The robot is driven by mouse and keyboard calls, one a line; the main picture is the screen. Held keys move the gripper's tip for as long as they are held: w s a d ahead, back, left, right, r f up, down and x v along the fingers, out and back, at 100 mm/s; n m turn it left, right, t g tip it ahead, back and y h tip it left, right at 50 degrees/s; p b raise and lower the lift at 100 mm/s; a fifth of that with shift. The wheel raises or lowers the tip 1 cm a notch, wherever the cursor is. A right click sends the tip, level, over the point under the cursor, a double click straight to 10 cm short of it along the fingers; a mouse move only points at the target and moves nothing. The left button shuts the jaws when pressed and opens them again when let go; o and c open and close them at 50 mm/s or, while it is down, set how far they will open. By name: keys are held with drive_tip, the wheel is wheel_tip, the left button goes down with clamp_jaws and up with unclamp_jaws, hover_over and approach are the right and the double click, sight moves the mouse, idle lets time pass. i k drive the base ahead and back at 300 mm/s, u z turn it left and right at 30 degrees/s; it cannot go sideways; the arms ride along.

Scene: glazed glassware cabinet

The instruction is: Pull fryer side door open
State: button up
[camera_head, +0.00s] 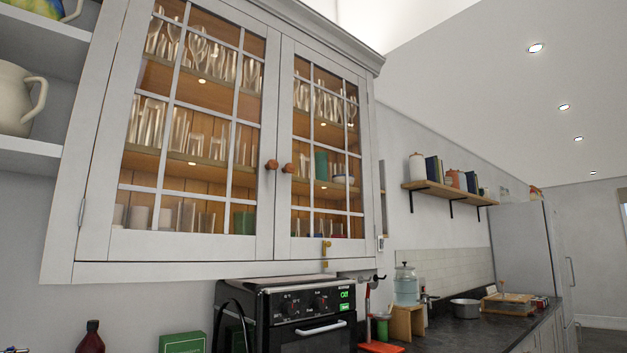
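The glazed cabinet hangs on the wall with two grey-framed doors, both shut. The left door (187,245) and the right door (322,246) each have a round reddish-brown knob near the middle seam. The left door's knob (271,164) and the right door's knob (288,168) sit close together. The black fryer-like appliance (300,304), with dials and a green display, stands below the cabinet, mostly under the right door. A small yellow fitting (325,250) shows at the right door's lower edge. My gripper is not in view.
Glasses stand on shelves behind the panes. Open shelving with a cream jug (18,98) adjoins at left. A wooden wall shelf (448,191), dark worktop (470,334) and fridge (527,262) lie to the right. Space before the doors looks clear.

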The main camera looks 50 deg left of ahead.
sight(285, 247)
drive_tip(key=u, duration=0.45)
drive_tip(key=i, duration=1.3)
drive_tip(key=u, duration=0.75)
